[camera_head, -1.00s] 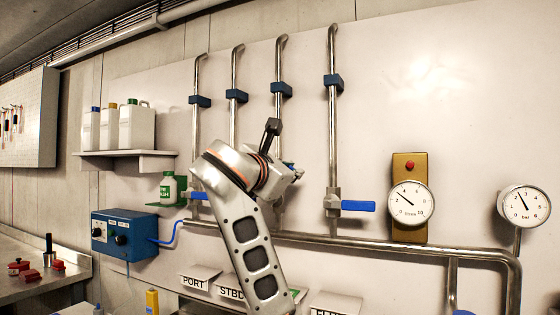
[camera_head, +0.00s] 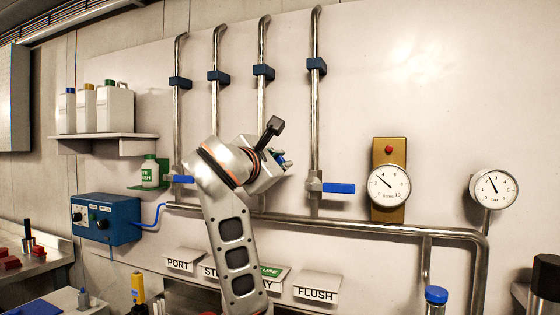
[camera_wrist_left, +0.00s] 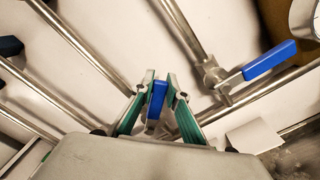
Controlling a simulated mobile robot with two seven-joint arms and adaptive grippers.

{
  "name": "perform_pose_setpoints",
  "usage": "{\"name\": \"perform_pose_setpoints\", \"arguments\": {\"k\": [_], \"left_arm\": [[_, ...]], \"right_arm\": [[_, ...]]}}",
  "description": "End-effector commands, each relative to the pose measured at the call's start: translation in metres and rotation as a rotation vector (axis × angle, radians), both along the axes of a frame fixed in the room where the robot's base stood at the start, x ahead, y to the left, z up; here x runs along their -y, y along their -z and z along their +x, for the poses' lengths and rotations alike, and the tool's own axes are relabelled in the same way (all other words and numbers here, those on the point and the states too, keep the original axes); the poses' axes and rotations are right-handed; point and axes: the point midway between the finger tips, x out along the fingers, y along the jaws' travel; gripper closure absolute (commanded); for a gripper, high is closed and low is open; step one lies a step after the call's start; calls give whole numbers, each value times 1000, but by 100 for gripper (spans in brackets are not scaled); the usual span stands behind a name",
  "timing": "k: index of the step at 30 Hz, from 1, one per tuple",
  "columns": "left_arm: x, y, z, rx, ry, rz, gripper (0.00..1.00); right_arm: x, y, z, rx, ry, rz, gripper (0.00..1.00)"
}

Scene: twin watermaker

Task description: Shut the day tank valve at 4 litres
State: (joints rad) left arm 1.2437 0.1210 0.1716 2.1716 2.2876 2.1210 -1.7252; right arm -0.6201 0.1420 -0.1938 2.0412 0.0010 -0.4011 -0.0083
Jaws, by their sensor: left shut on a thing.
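My left gripper (camera_head: 283,160) is at the third pipe from the left in the head view, and my own wrist covers most of it. In the left wrist view its green fingers (camera_wrist_left: 158,101) are shut on a blue valve handle (camera_wrist_left: 156,98). The valve body behind that handle is hidden. The round litre gauge (camera_head: 390,186) on a brass plate shows its needle pointing up-left, roughly between 2 and 4. My right gripper is out of view.
Another valve's blue handle (camera_head: 338,188) lies level to the right, above the FLUSH label (camera_head: 317,288). A further blue handle (camera_head: 181,179) shows at the left. A bar gauge (camera_head: 494,189) hangs at the right. A horizontal pipe (camera_head: 380,230) runs below the valves.

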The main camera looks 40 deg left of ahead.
Motion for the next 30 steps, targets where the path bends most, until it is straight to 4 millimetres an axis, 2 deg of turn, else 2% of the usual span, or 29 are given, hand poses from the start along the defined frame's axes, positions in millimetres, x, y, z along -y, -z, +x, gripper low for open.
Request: {"name": "perform_pose_setpoints", "arguments": {"k": [1, 3, 14, 17, 30], "left_arm": [[0, 1, 0, -1, 1, -3, 81], [0, 1, 0, -1, 1, -3, 68], [0, 0, -2, 0, 0, -1, 68], [1, -1, -9, 2, -3, 1, 68], [18, -1, -61, 1, -3, 1, 68]], "right_arm": [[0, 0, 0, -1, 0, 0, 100], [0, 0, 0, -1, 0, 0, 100], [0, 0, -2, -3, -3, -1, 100], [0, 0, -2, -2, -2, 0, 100], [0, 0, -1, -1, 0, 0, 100]]}}
